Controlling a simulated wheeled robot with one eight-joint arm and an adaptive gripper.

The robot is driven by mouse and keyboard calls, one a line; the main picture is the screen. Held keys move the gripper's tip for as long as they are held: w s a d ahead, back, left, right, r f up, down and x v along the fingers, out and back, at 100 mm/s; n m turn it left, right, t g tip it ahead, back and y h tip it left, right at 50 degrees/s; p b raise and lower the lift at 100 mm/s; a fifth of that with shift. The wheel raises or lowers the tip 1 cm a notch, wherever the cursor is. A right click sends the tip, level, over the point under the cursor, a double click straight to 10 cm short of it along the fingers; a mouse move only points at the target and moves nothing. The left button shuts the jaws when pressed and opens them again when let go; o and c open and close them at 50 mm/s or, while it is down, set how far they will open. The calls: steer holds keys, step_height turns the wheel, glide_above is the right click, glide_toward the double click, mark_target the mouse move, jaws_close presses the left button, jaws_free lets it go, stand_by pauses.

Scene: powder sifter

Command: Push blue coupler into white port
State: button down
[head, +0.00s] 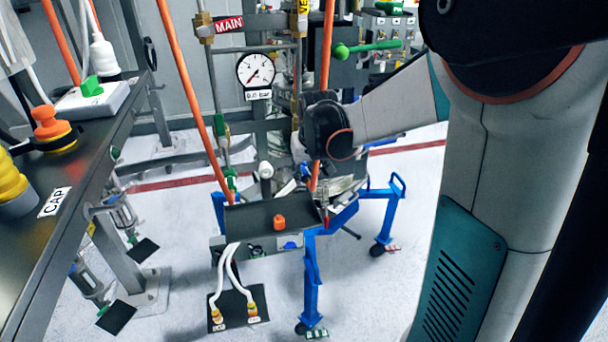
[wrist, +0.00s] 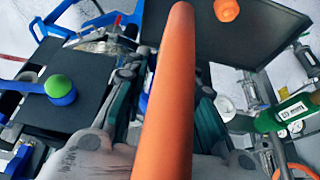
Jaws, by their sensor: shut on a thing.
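My gripper (wrist: 165,98) has its two dark fingers on either side of a thick orange hose (wrist: 168,110), shut on it. The hose runs up through the middle of the wrist view and hides what lies behind it. In the head view the gripper (head: 314,186) is low beside the blue-legged cart, and the hose (head: 327,45) comes down to it from above. A small blue patch (wrist: 143,101) shows beside the hose; I cannot tell whether it is the blue coupler. A blue and white fitting (head: 290,243) sits on the cart's front. I cannot clearly make out the white port.
A pressure gauge (head: 256,70) and pipes are behind. A dark bench (head: 85,150) is at left.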

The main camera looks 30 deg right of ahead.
mark_target(308, 185)
steer(key=shift+s+a, duration=0.1)
steer(key=shift+s, duration=0.1)
steer(key=shift+s+a, duration=0.25)
steer(key=shift+s, duration=0.65)
steer(key=shift+s+a, duration=0.25)
steer(key=shift+s, duration=0.6)
